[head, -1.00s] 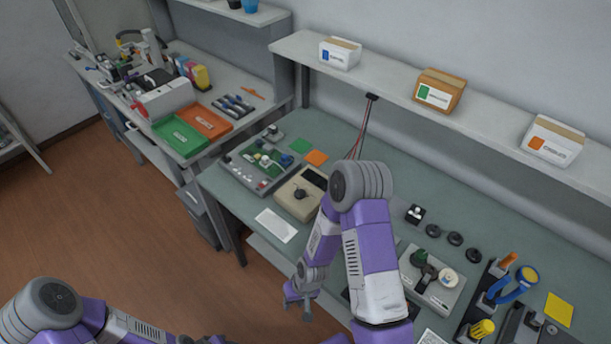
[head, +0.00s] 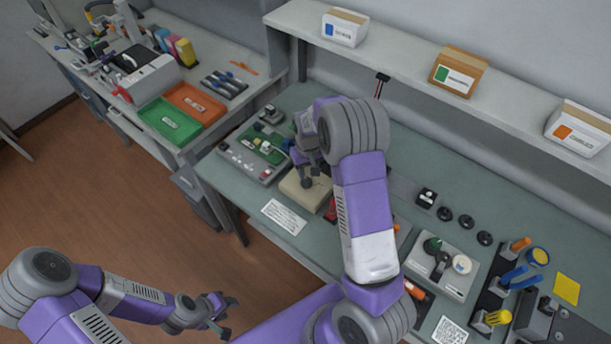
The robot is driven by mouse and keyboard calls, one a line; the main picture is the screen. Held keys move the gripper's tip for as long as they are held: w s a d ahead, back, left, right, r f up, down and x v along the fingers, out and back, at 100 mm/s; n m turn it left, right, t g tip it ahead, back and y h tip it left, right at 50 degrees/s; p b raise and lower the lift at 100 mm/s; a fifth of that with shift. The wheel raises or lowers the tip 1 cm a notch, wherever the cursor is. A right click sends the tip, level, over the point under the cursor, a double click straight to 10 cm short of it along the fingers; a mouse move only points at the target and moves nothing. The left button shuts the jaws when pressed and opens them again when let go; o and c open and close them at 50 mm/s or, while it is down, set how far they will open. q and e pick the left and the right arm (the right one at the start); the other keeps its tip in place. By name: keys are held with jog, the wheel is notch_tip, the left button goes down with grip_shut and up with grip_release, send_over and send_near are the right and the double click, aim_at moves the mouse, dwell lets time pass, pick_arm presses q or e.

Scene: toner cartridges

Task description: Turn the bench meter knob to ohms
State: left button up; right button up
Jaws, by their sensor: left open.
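The bench meter is a beige box (head: 297,196) on the green bench, left of my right arm in the head view. Its display and most of its top are hidden behind my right arm and gripper. My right gripper (head: 307,180) points down over the meter, at the place of the dark knob. The knob cannot be told apart from the fingers, so I cannot see whether they touch or hold it. My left gripper (head: 228,315) is open and empty, low in front of the bench over the floor.
A grey panel with a green board (head: 247,152) stands left of the meter, and a white printed card (head: 284,217) lies before it. A grey knob box (head: 440,268) and tool rack stand to the right. A shelf with boxes (head: 458,72) runs behind.

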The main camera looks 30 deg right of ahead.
aim_at(308, 182)
notch_tip(308, 182, down, 5)
jog(key=shift+s+f, duration=0.1)
dwell(0.3)
grip_shut()
